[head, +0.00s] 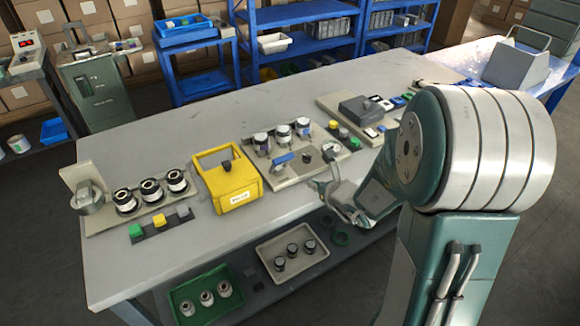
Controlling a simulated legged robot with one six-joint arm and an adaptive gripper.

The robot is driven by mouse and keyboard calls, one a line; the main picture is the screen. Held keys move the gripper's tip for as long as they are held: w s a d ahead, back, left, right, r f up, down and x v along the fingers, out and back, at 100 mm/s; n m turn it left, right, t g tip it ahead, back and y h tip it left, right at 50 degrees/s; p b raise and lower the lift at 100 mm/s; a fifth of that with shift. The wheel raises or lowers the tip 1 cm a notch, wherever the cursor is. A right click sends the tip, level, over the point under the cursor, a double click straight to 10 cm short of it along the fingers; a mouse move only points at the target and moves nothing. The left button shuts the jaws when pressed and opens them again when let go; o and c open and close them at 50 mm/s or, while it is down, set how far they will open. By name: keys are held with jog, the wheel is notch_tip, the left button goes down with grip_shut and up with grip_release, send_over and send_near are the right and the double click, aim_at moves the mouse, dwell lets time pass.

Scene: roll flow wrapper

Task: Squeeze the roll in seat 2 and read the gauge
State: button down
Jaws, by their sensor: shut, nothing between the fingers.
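Three black-and-white rolls stand in a row of seats on the left plate (98,228), with the middle roll (150,189) between two others. Three more dark rolls with pale tops stand on the middle plate (285,172), with their own middle roll (282,133). No seat numbers are legible. A small round dial (330,150), perhaps the gauge, is at the front right of the middle plate; its reading is too small to make out. My gripper (325,187) is shut and empty just in front of this dial, apart from all the rolls. My arm hides part of the bench.
A yellow box (228,182) stands between the two plates. Green, yellow and grey blocks (161,222) lie in front of the left plate. A dark box (367,108) sits on the right plate. Trays with rolls lie below. The bench's front left is clear.

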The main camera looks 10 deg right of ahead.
jog(key=shift+d+f, duration=0.1)
jog(key=x, duration=1)
jog(key=shift+w+f, duration=0.1)
jog(key=shift+w, duration=0.15)
jog(key=w, duration=0.1)
jog(key=w+a+r, duration=0.1)
jog(key=w, duration=0.1)
jog(key=shift+w+a+r, duration=0.1)
jog(key=shift+a+r, duration=0.05)
jog(key=shift+r, duration=0.05)
